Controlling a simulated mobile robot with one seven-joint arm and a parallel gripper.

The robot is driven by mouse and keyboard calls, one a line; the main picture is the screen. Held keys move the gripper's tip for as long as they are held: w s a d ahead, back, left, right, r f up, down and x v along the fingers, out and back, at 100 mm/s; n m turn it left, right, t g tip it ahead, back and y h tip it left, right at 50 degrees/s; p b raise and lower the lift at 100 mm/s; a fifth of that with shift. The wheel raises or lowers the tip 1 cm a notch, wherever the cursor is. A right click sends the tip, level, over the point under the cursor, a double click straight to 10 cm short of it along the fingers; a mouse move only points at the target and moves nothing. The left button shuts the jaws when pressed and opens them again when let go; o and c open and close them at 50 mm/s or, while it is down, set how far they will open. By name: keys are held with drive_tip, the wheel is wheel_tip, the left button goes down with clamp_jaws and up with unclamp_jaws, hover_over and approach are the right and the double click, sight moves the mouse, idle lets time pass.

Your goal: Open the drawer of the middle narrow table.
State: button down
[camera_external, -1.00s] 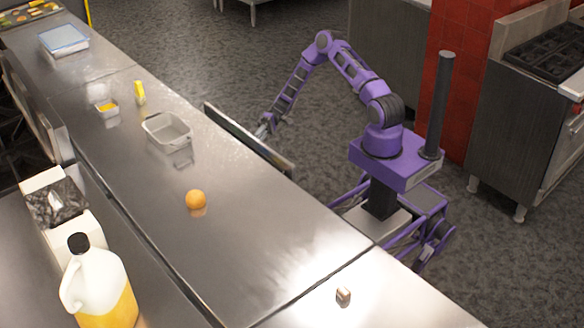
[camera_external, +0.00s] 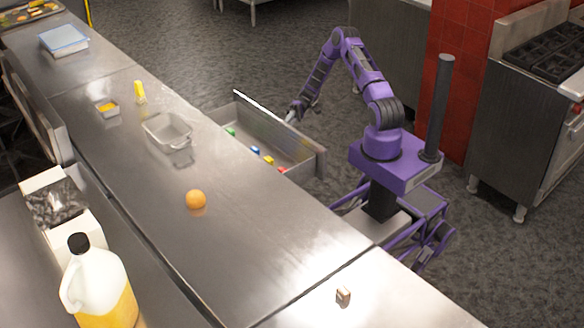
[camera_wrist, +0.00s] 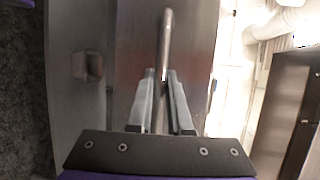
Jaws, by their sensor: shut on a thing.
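The drawer (camera_external: 292,150) of the middle narrow table (camera_external: 235,215) is pulled well out from the table's right side, with several small coloured items lying inside. My gripper (camera_external: 291,117) is at the outer side of the drawer's front panel (camera_external: 270,128). In the wrist view, the two fingers of my gripper (camera_wrist: 161,78) are closed around the long bar handle (camera_wrist: 166,42), with the drawer front (camera_wrist: 130,55) behind it.
On the tabletop are a grey metal pan (camera_external: 167,133), an orange (camera_external: 196,199), a small container with yellow contents (camera_external: 107,107) and a yellow item (camera_external: 140,92). A jug (camera_external: 97,285) stands at the lower left. A stove (camera_external: 530,110) is on the right; open floor (camera_external: 200,55) lies behind.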

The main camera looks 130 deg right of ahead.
drive_tip(key=c, duration=0.8)
unclamp_jaws()
drive_tip(key=shift+c, duration=0.2)
drive_tip(key=v, duration=1.7)
drive_tip(key=shift+s, duration=0.15)
drive_tip(key=shift+d, duration=0.1)
